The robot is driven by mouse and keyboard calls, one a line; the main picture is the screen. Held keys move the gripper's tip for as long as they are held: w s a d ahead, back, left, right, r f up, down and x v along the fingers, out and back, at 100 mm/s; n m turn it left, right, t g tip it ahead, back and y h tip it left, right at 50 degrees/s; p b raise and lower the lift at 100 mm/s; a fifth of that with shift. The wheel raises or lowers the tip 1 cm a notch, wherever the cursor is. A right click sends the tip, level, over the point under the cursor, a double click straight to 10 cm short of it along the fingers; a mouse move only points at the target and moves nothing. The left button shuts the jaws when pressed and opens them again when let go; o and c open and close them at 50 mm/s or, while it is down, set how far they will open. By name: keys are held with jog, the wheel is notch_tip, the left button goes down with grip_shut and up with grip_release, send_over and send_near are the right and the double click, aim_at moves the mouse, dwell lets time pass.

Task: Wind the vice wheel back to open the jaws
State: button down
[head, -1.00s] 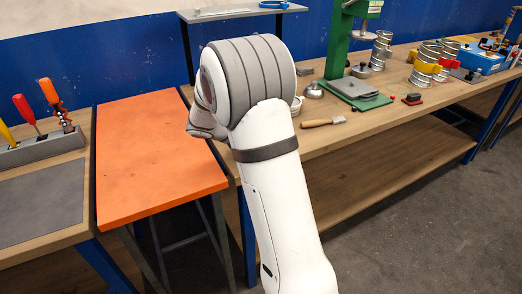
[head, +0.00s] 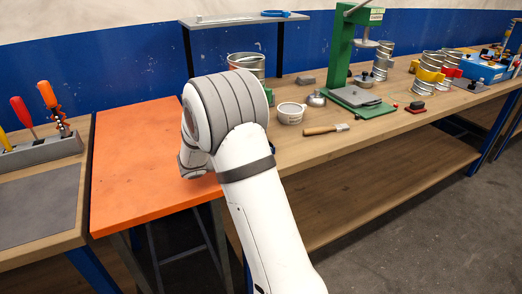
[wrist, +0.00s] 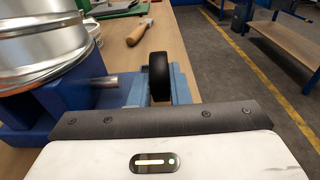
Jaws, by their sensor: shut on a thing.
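The vice is blue (wrist: 25,138) and stands at the left of the wrist view, with a silver screw (wrist: 110,80) coming out towards the right. The vice wheel (wrist: 158,76) is black and shows nearly edge-on at the end of the screw. My gripper (wrist: 160,92) is shut on the wheel, with pale blue fingers on either side of it. Its dark bar and white housing hide the lower part of the grip. A shiny ribbed duct (wrist: 45,45) sits over the vice at left. In the head view my arm hides the vice and gripper.
An orange bench top (head: 135,165) is clear at left. On the wooden bench stand a white cup (head: 290,113), a brush with a wooden handle (head: 325,130) and a green press (head: 341,45). A grey shelf (head: 235,20) stands behind my arm. Open floor lies at right.

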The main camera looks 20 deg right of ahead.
dwell(0.3)
jog(key=c, duration=1.4)
grip_release()
jog(key=shift+o, duration=0.2)
jog(key=a, duration=0.7)
jog(key=shift+s+a+r, duration=0.15)
jog(key=shift+a+r, duration=0.2)
jog(key=shift+a, duration=0.05)
